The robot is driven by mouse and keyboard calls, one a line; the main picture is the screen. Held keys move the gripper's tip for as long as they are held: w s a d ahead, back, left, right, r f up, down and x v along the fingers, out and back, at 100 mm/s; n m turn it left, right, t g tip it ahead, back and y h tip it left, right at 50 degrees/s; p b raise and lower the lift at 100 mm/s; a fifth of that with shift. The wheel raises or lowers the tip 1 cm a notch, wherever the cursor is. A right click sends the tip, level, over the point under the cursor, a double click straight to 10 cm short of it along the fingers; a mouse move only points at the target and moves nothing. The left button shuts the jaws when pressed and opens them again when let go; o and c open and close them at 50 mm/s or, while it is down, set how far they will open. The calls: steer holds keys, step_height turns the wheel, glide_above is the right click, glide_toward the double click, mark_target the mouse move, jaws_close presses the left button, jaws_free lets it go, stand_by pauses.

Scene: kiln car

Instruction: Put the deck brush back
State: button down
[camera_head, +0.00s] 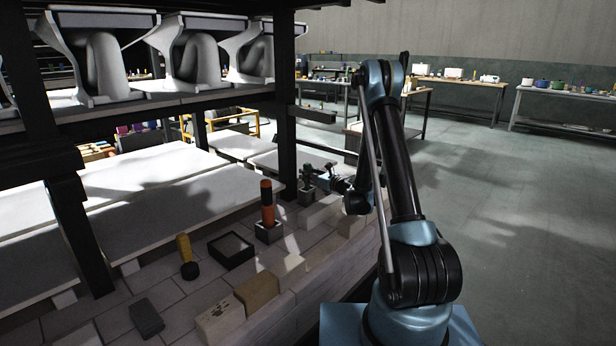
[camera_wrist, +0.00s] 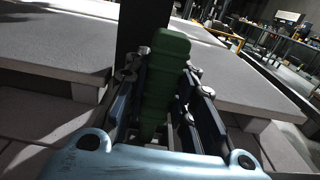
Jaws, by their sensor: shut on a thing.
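My gripper (camera_head: 318,174) is at the far end of the brick deck, beside a dark post. In the wrist view, its fingers (camera_wrist: 161,78) are shut on a ribbed dark green piece (camera_wrist: 172,48), likely the deck brush's handle. Its lower end is hidden by the gripper, so I cannot see bristles. In the head view, a small grey socket block (camera_head: 306,195) is just below my gripper. I cannot tell whether the held piece touches it.
Pale slabs (camera_head: 160,207) flank the deck; the right floor is open.

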mark_target(308, 164)
steer(key=c, duration=1.3)
jaws_free()
steer(key=shift+r, duration=3.95)
steer(key=shift+v, duration=6)
